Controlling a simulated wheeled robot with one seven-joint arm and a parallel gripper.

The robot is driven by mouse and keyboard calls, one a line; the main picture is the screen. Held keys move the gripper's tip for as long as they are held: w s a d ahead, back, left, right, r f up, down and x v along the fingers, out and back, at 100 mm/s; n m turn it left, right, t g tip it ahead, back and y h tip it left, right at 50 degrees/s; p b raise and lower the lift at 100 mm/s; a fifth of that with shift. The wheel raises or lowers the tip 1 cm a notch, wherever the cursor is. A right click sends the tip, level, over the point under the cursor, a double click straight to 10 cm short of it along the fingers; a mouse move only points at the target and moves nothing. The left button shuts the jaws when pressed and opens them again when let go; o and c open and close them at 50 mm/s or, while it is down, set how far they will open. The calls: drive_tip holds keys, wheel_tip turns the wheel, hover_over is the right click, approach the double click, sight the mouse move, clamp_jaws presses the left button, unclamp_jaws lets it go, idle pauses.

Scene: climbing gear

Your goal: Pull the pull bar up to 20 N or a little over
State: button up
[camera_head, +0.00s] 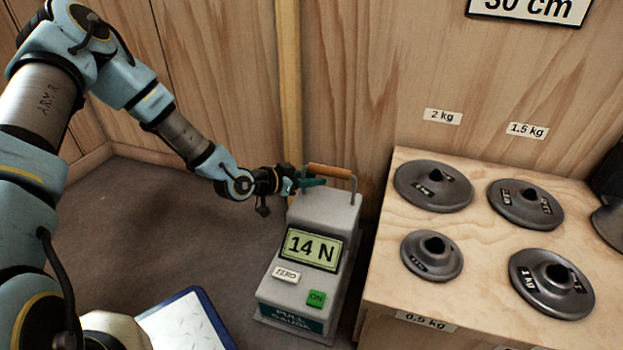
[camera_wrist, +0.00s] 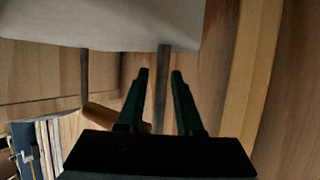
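The grey pull gauge (camera_head: 314,240) stands upright on the floor, with 14 N on its display (camera_head: 314,248). Its orange-brown pull bar (camera_head: 331,171) runs across the top between two thin metal posts. My gripper (camera_head: 318,182) is at the bar's left end and comes in from the left. In the wrist view its two green fingers (camera_wrist: 160,75) are apart, with one post (camera_wrist: 163,85) showing in the gap between them. There the bar (camera_wrist: 101,115) runs behind the left finger and the gripper body. Contact between fingers and bar is hidden.
A wooden box (camera_head: 386,283) at the right carries several dark weight discs. A blue-edged white plate (camera_head: 183,323) lies on the floor at front left. The wooden wall and a vertical batten (camera_head: 289,85) are close behind the gauge.

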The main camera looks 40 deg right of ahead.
clamp_jaws()
idle(1.0)
drive_tip(key=shift+r+p, duration=1.75)
drive_tip(key=shift+r, duration=0.55)
idle(1.0)
drive_tip(key=shift+f, duration=0.15)
idle(0.3)
drive_tip(key=shift+f+b, duration=1.3)
drive_tip(key=shift+f, duration=0.65)
drive_tip(key=shift+o, duration=1.2)
unclamp_jaws()
drive_tip(key=shift+f, duration=0.1)
drive_tip(key=p+v, duration=0.4)
drive_tip(key=v, duration=0.7)
drive_tip(key=shift+p, duration=0.4)
